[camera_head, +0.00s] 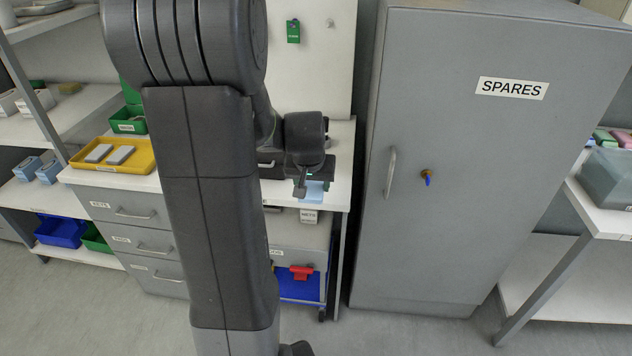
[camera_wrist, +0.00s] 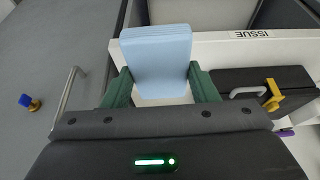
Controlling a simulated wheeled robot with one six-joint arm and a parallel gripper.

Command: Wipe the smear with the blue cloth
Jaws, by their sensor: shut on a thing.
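The blue cloth (camera_wrist: 156,58) is a light blue folded pad between the two green fingers of my gripper (camera_wrist: 161,84) in the wrist view. My gripper is shut on it from both sides. In the head view the cloth (camera_head: 313,193) shows as a small light blue patch below my gripper (camera_head: 303,183), near the right end of the white worktop (camera_head: 340,160). I cannot tell whether the cloth touches the worktop. I see no smear in either view; my arm hides part of the worktop.
A grey SPARES cabinet (camera_head: 480,120) with a handle and a blue key (camera_head: 427,179) stands to the right. A yellow tray (camera_head: 135,153) with two grey blocks lies left on the worktop. A black case (camera_wrist: 262,92) with a yellow latch is right in the wrist view.

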